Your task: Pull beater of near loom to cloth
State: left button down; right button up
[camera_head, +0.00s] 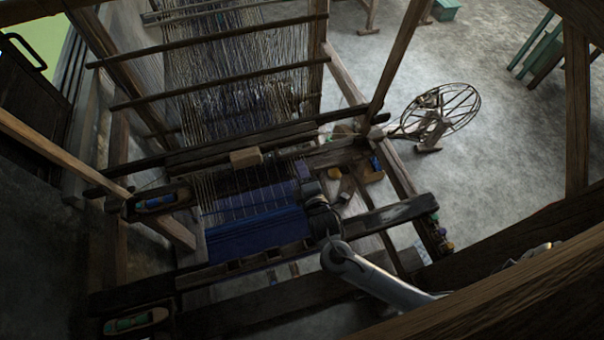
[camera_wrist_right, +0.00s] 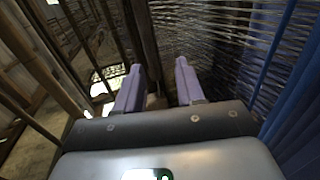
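The near loom's beater (camera_head: 212,160) is a dark wooden bar across the warp, with a pale wooden block (camera_head: 245,157) at its middle. Blue cloth (camera_head: 258,236) lies nearer the front, with a stretch of bare warp between it and the beater. My right gripper (camera_head: 305,178) is over the right edge of the warp, between cloth and beater. In the right wrist view its two purple-grey fingers (camera_wrist_right: 159,88) stand apart, with no thing clearly held between them. Whether they touch the beater cannot be told. My left gripper is not in view.
A shuttle (camera_head: 155,203) lies in a tray at the left end, and another (camera_head: 135,322) lies at the lower left. A wire spinning wheel (camera_head: 440,110) stands on the floor to the right. Thick loom posts and beams (camera_head: 400,60) surround my right arm.

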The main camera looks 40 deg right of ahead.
grip_shut()
dwell(0.8)
dwell(0.5)
grip_release()
jog(key=p+v, duration=0.8)
jog(key=v, duration=0.2)
jog(key=shift+s+a+p, duration=0.2)
jog(key=shift+s+p, duration=0.1)
jog(key=shift+s, duration=0.05)
